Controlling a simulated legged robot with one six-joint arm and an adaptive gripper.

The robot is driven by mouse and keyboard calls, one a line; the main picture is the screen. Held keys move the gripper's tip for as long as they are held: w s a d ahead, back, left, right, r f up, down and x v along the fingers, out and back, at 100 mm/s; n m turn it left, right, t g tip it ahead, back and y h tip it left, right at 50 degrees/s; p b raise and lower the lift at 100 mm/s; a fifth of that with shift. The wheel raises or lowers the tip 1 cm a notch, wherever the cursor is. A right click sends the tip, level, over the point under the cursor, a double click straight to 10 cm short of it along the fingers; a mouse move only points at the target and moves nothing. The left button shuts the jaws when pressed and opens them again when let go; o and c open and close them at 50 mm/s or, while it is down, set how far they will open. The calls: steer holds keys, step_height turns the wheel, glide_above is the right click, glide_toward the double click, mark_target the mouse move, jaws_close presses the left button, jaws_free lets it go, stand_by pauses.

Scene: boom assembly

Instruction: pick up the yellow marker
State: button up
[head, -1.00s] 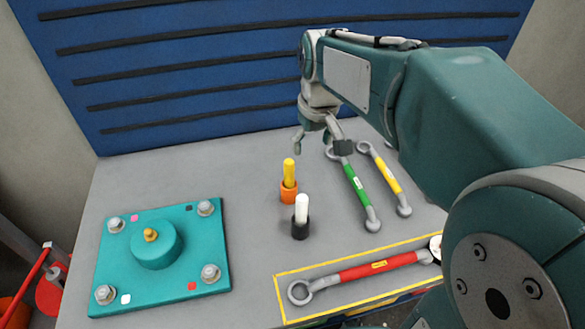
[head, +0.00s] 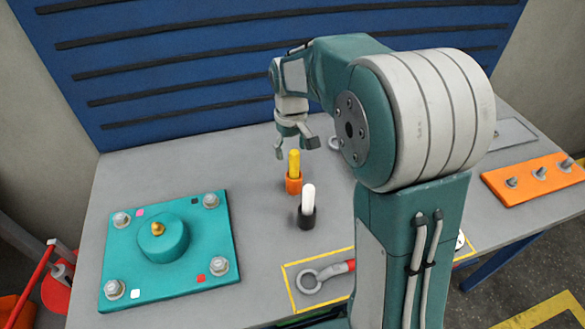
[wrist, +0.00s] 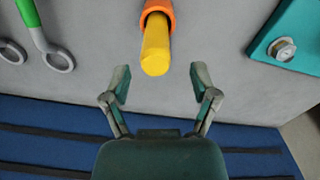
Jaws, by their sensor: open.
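The yellow marker (head: 294,163) stands upright in an orange holder (head: 293,184) on the grey table. My gripper (head: 295,150) is open and empty, close above and behind the marker in the head view. In the wrist view, the marker (wrist: 156,50) points toward the camera from its orange holder (wrist: 158,10). There it lies beyond the two spread fingertips of my gripper (wrist: 158,82), roughly centred between them. I see no contact between the fingers and the marker.
A white marker (head: 308,198) in a black holder stands just in front. A teal plate (head: 190,285) with bolts lies to the left. A red-handled wrench (head: 318,281) lies in a yellow outline, partly hidden by my arm. A green-handled wrench (wrist: 29,12) shows in the wrist view.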

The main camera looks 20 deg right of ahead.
mark_target(293, 162)
steer(key=f, duration=0.4)
steer(key=shift+s+d+f, duration=0.2)
steer(key=shift+s+d, duration=0.15)
steer(key=shift+a, duration=0.15)
jaws_close()
